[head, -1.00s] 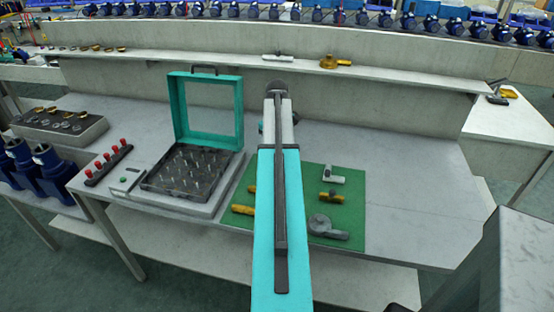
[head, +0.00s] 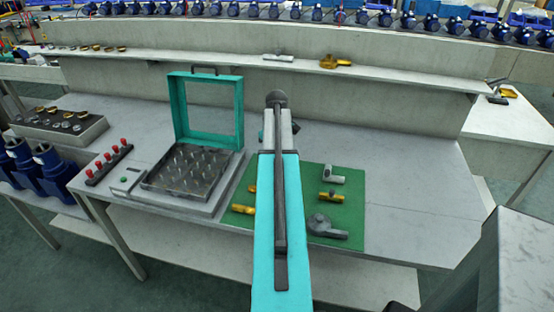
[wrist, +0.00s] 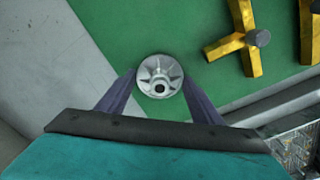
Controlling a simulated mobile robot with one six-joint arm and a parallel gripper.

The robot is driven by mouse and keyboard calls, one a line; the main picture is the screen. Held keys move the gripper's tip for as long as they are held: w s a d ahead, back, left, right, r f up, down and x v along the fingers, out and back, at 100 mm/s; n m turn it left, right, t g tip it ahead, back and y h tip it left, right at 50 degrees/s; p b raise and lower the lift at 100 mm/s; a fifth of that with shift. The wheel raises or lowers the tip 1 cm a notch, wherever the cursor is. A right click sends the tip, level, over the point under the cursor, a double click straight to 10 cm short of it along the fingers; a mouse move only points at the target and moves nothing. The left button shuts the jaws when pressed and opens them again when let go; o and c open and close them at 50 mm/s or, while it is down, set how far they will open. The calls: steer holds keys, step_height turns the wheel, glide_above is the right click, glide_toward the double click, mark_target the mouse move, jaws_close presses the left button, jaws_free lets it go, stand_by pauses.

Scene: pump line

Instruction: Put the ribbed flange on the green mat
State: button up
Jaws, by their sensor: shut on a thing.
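The ribbed flange (wrist: 160,70) is a round silver-grey disc with radial ribs and a hub with a dark centre. It is between the two fingers of my gripper (wrist: 160,82), which is shut on it. The green mat (wrist: 112,22) lies beneath in the wrist view, with its edges running beside the flange. I cannot tell how high the flange is above it. In the head view the green mat (head: 352,225) lies on the bench, partly covered by my arm. My gripper and the flange are hidden there.
On the mat are a yellow fitting (head: 331,196), a grey fitting (head: 333,175) and a large grey fitting (head: 325,226); another yellow piece (head: 243,209) is at its left edge. An open green-lidded case (head: 207,115) stands left of the mat. The bench right of the mat is clear.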

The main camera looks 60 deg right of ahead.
steer(key=shift+f, duration=0.1)
steer(key=o, duration=1.2)
steer(key=shift+r+b, duration=0.7)
steer(key=shift+r, duration=5.45)
